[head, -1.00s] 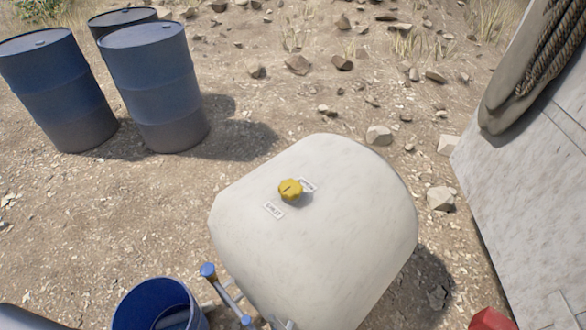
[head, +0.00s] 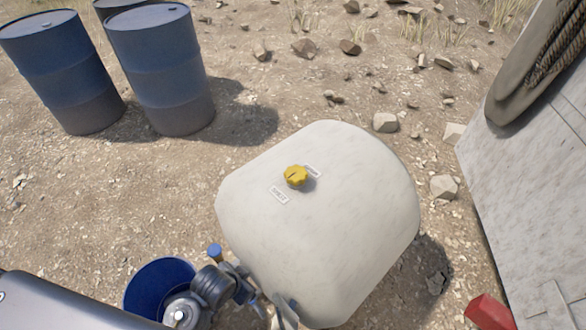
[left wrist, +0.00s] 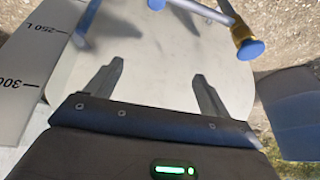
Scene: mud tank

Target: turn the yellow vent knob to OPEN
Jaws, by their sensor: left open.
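The yellow vent knob (head: 296,176), lobed with a dark line across its top, sits on top of the cream tank (head: 345,225) in the head view. Small white labels lie on either side of it, one at near left (head: 278,195) and one at far right (head: 313,172); their words are too small to read. My left gripper (head: 283,312) is low at the tank's near side, well below the knob and apart from it. In the left wrist view its two fingers (left wrist: 156,88) are spread with nothing between them. The knob is not visible there. My right gripper is not in view.
The left wrist view shows blue-ended pipework (left wrist: 245,45) close ahead and a litre scale (left wrist: 40,60). Blue drums (head: 160,70) stand back left; a grey wall (head: 520,190) is right.

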